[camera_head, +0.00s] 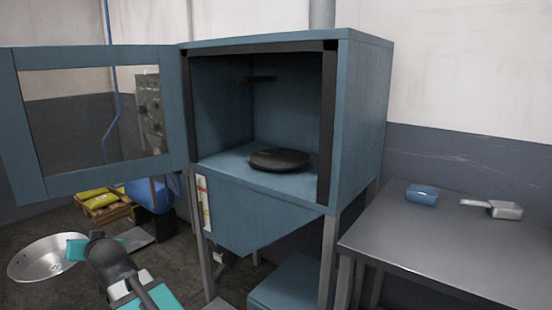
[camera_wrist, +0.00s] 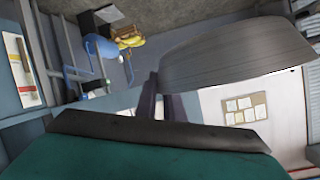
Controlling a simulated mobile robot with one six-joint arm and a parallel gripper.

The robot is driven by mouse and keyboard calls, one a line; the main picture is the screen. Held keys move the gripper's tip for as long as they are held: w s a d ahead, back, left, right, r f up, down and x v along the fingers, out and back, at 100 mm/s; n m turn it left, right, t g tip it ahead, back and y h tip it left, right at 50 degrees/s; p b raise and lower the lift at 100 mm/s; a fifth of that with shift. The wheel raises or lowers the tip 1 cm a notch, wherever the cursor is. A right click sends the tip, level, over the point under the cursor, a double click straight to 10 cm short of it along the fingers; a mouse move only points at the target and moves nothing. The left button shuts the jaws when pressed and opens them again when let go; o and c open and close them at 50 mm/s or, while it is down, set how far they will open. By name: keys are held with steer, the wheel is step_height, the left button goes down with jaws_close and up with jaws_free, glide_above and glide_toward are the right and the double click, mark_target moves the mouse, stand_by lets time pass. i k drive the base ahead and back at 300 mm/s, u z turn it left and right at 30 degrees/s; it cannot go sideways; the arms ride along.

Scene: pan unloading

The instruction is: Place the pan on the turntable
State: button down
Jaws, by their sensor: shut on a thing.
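The pan (camera_head: 40,259) is a wide, shallow silver round dish at the lower left of the head view. My gripper (camera_wrist: 162,104) is shut on its rim, and the grey metal pan also fills the upper right of the wrist view (camera_wrist: 236,54). The pan is held up, to the left of the cabinet and lower than its opening. In the head view my teal and black arm covers the pan's right edge, and the fingertips are hard to make out there. The turntable (camera_head: 280,160) is a dark round disc on the cabinet floor, with nothing on it.
The blue cabinet (camera_head: 362,120) is open at the front. Its windowed door (camera_head: 30,135) swings out to the left, above the pan. A metal table (camera_head: 440,235) at right holds a blue container (camera_head: 422,193) and a scoop (camera_head: 505,210). Yellow bags (camera_head: 100,200) lie behind the pan.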

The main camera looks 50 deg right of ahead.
mark_target(281, 158)
steer(key=i, duration=0.9)
steer(key=u, duration=0.05)
